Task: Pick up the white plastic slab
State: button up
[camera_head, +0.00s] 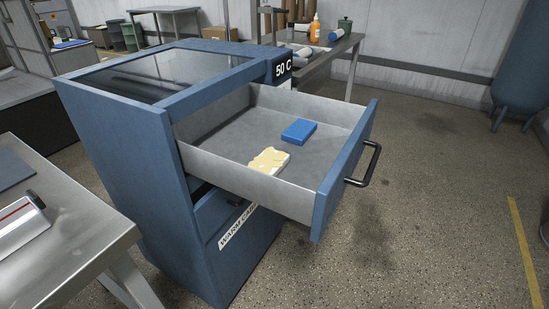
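A small pale slab (268,161) lies in the open top drawer of the blue cabinet, near the drawer's left front wall. Its top is cream-yellow with an uneven edge, and its side shows white. I cannot tell whether it is plastic. A blue block (299,132) lies behind it to the right, apart from it. The grey drawer (237,137) is pulled out to the right and has a black handle (364,166) on its front. My gripper is not in view.
The blue cabinet (139,165) has a dark glass top and a "50 C" sign. A metal table (88,245) stands at the left front. A back table holds bottles and rolls. The floor (440,220) right of the drawer is clear.

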aim_at(271, 161)
jog(key=i+l, duration=0.1)
jog(key=i, duration=0.15)
jog(key=i+l, duration=0.15)
jog(key=i, duration=0.15)
jog(key=i+u, duration=0.1)
jog(key=u, duration=0.35)
jog(key=l+u, duration=0.1)
jog(key=u, duration=0.3)
jog(key=i+l+u, duration=0.1)
jog(key=u, duration=0.35)
